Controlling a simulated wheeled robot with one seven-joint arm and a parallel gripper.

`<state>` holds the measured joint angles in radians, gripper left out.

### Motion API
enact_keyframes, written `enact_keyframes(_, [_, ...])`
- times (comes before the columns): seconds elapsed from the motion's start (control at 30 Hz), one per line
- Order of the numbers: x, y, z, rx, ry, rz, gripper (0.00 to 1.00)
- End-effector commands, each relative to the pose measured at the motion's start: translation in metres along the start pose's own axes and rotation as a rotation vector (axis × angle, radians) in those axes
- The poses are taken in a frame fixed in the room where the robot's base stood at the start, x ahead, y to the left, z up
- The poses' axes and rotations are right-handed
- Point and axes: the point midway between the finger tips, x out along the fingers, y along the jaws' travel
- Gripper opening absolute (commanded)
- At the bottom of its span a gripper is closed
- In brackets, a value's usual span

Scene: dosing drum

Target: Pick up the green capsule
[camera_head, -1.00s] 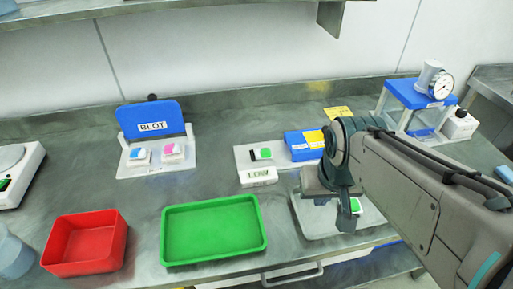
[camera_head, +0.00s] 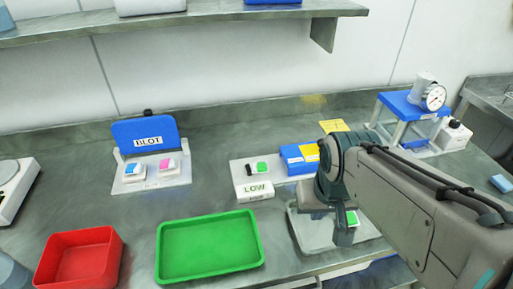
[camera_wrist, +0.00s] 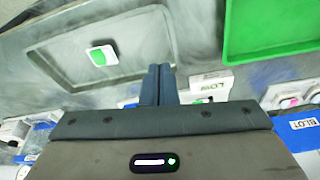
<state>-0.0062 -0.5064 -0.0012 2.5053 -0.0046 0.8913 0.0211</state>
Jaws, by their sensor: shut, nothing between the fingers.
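Two small green pieces show, and I cannot tell which is the capsule. One green piece (camera_head: 352,217) is on a white block in the pale grey tray (camera_head: 311,240), partly behind my gripper. The wrist view shows this green piece (camera_wrist: 98,58) and its whole block clearly. The other green piece (camera_head: 262,167) is beside a black piece on the white plate behind the LOW label (camera_head: 254,191). My gripper (camera_head: 343,238) is shut and empty above the grey tray. In the wrist view its fingers (camera_wrist: 158,70) are together, beside the block and apart from it.
A green tray (camera_head: 208,268) and a red bin (camera_head: 112,262) stand to the left. The BLOT stand (camera_head: 128,186) holds blue and pink pieces on white blocks. A blue box (camera_head: 292,158) is behind my gripper. A gauge stand (camera_head: 400,102) is at the back right. A shelf (camera_head: 190,17) hangs above.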

Motion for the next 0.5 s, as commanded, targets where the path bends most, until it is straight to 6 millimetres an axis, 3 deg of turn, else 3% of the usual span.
enact_keyframes(0.03, [0.000, 0.000, 0.000, 0.000, 0.000, 0.000, 0.00])
enact_keyframes(0.17, [-0.001, -0.001, -0.005, -0.022, -0.003, 0.002, 0.36])
enact_keyframes(0.27, [-0.004, -0.004, -0.022, -0.106, -0.017, 0.008, 0.64])
enact_keyframes(0.5, [-0.008, -0.027, -0.100, -0.530, -0.090, 0.012, 0.64])
